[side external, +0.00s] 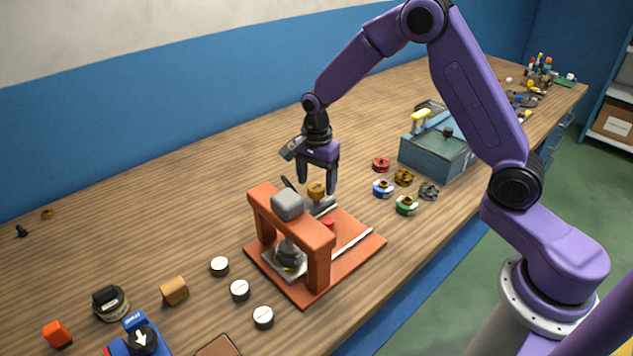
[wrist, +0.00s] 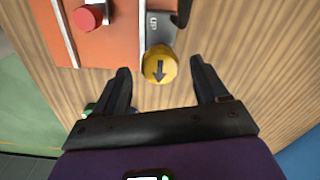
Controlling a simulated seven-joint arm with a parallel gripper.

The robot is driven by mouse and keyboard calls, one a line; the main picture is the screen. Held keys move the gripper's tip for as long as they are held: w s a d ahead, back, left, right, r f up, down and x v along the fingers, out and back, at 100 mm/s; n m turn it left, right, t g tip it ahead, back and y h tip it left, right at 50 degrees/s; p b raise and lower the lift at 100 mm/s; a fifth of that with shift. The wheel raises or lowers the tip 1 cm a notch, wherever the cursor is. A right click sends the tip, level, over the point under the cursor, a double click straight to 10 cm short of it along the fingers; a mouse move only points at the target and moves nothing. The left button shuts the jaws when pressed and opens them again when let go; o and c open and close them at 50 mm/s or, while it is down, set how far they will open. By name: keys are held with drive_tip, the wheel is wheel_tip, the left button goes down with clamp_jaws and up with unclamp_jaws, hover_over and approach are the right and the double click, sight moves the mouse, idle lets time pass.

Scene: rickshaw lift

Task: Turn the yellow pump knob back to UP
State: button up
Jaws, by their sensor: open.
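The yellow pump knob (wrist: 160,64) sits at the end of a grey plate marked UP (wrist: 152,27), on the edge of an orange base. Its black arrow points down in the wrist view, away from the UP mark. The knob (side external: 316,188) also shows between my fingers in the side external view. My gripper (wrist: 160,70) is open and empty, with one finger on each side of the knob in the wrist view and gaps visible on both sides. In the side external view my gripper (side external: 317,190) points down over the knob; its exact height is hard to tell.
An orange press frame (side external: 262,212) stands on the base beside the knob, with a red button (wrist: 87,19) nearby. A blue-grey box (side external: 425,155) and several coloured rings lie to the right. White discs (side external: 239,290) and a blue arrow device (side external: 135,340) are at front left.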

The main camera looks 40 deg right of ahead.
drive_tip(key=shift+f, duration=0.55)
drive_tip(key=c, duration=1.1)
drive_tip(key=shift+o, duration=0.2)
